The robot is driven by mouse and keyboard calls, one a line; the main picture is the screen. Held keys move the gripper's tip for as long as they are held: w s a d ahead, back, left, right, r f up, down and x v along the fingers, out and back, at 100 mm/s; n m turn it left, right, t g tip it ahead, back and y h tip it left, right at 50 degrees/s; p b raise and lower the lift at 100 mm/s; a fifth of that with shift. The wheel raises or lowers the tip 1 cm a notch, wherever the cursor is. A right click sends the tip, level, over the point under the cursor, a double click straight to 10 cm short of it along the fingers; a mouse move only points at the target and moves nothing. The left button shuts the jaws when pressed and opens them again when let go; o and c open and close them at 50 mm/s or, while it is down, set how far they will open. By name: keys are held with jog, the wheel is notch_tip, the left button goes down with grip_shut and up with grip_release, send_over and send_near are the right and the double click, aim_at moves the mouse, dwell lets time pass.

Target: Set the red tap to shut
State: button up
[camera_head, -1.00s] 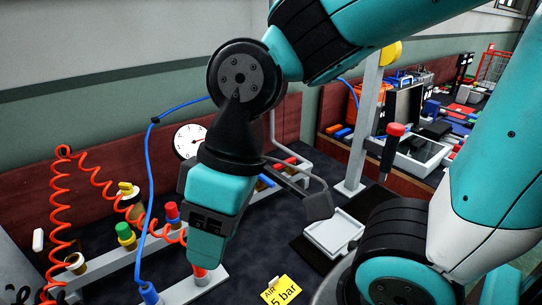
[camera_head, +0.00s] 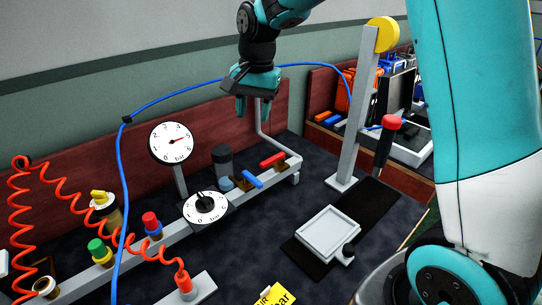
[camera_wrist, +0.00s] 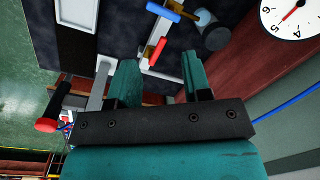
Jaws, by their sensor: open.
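The red tap (camera_head: 272,160) is a short red lever near the right end of the grey rail at the back of the bench. Its lever lies roughly along the rail. It also shows in the wrist view (camera_wrist: 157,51), between my fingertips in the picture but beyond them. My gripper (camera_head: 240,115) is raised over the back of the bench, up and left of the red tap in the head view. Its fingers point down and stand apart with nothing between them. In the wrist view both fingers (camera_wrist: 160,62) show, not touching the tap.
A blue lever (camera_head: 252,180) sits just left of the red tap, lying across the rail. A dark cylinder (camera_head: 222,158) and two dials (camera_head: 172,142) stand further left. A grey post (camera_head: 358,125) and a red-knobbed lever (camera_head: 391,123) stand right. A blue hose passes behind my gripper.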

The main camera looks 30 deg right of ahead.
aim_at(268, 160)
jog(key=w+d+f+m, duration=0.4)
jog(key=w+d+m, duration=0.3)
jog(key=w+d, duration=0.1)
jog(key=shift+h, duration=0.4)
notch_tip(268, 160, down, 18)
jog(key=p, duration=0.2)
jog(key=shift+w+r+p, duration=0.1)
jog(key=shift+r+p, duration=0.15)
jog(key=shift+p, duration=0.1)
grip_shut()
